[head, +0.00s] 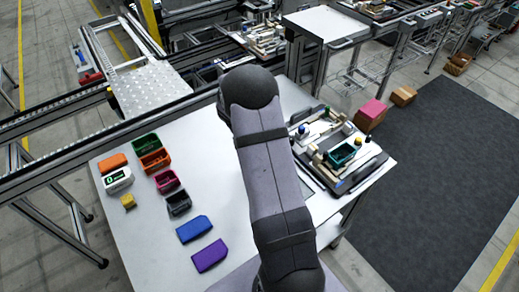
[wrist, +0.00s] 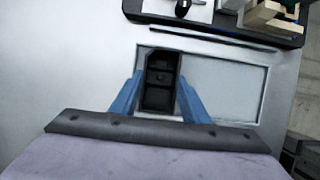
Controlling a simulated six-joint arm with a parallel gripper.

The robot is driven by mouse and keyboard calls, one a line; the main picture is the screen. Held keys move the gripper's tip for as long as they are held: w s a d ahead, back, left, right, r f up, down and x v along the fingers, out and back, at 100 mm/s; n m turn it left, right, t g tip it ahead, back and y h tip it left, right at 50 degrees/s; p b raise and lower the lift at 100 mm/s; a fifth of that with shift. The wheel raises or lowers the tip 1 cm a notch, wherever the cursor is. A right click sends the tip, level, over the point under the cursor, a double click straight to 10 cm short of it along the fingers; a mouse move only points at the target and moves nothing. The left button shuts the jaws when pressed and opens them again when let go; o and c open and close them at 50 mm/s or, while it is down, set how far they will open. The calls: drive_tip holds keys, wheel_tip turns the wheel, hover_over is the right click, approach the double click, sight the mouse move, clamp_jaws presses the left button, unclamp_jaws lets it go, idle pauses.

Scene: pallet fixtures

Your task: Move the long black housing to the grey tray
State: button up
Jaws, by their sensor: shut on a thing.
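My gripper (wrist: 160,74) shows in the wrist view with its two blue fingers on either side of the long black housing (wrist: 160,84). It is shut on the housing, whose open compartments face the camera. The housing is over the left end of the grey tray (wrist: 224,91), a shallow rectangle with a thin rim. I cannot tell whether the housing touches the tray floor. The tray's right part is empty. In the head view my arm hides the gripper, the held housing and most of the tray.
A fixture pallet (head: 338,150) with a teal housing (head: 341,155) stands beyond the tray. On the table's left are orange, green, magenta and dark grey housings (head: 179,203), a white device (head: 118,180), a yellow block (head: 128,201), and blue (head: 194,229) and purple (head: 209,256) covers.

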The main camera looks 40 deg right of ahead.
drive_tip(key=shift+f, duration=0.25)
drive_tip(key=o, duration=1.1)
drive_tip(key=shift+r, duration=0.1)
drive_tip(key=shift+a+r, duration=0.2)
drive_tip(key=shift+r, duration=0.35)
drive_tip(key=b+v, duration=0.2)
drive_tip(key=v, duration=0.9)
drive_tip(key=s+a+f+m+y, duration=0.3)
drive_tip(key=s+a+m+y, duration=0.1)
drive_tip(key=s+a+m, duration=1.4)
drive_tip(key=shift+s+a, duration=0.65)
drive_tip(key=shift+s, duration=0.35)
